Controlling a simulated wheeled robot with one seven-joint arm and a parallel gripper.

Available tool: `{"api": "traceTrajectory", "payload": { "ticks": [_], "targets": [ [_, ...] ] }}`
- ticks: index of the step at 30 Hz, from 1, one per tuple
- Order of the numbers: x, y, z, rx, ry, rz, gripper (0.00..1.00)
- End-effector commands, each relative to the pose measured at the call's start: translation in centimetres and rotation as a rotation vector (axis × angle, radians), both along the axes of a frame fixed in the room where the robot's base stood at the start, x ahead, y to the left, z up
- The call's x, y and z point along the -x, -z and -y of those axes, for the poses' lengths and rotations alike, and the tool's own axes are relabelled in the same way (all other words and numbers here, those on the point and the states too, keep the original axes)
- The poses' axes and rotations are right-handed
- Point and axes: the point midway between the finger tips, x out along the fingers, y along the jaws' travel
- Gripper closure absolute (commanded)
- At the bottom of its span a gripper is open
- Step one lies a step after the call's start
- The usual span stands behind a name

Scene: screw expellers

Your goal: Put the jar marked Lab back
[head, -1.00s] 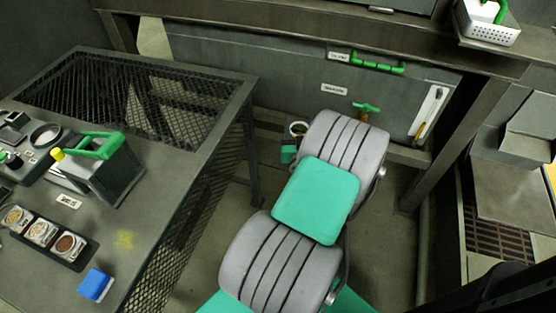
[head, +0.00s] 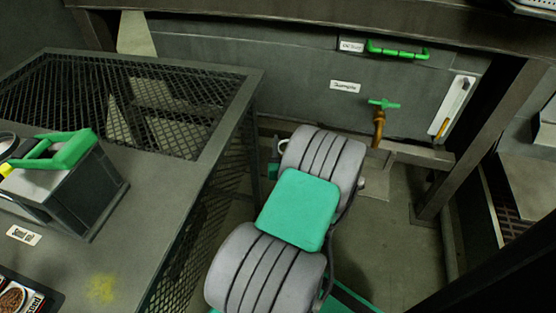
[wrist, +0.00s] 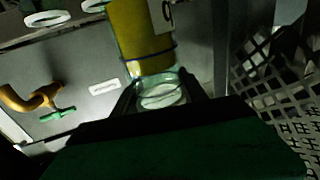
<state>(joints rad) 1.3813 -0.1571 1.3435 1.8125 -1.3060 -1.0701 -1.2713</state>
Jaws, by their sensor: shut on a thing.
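In the wrist view a clear glass jar (wrist: 140,35) with yellow contents stands between the fingers of my gripper (wrist: 162,92), which is shut on it. A white label (wrist: 166,12) shows at the picture's top edge, cut off, so I cannot read it as Lab. In the head view my own arm hides most of the gripper. Only a small pale rim shows beyond the arm's far end, and I cannot tell whether it is the jar.
White rings (wrist: 47,18) sit on a ledge near the jar in the wrist view. A brass tap with a green handle (head: 384,103) is on the grey tank wall (head: 250,65). A mesh-topped bench (head: 150,190) with a green-handled box (head: 75,195) stands left.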

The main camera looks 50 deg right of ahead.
Motion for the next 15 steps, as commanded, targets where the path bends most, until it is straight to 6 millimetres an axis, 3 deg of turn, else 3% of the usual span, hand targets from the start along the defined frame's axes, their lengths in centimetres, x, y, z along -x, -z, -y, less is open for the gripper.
{"api": "traceTrajectory", "payload": {
  "ticks": [13,15],
  "targets": [
    [-5.6,3.4,5.6,-0.001,0.005,0.0,1.0],
    [-6.4,5.0,6.4,-0.003,0.004,-0.001,1.0]
  ]
}}
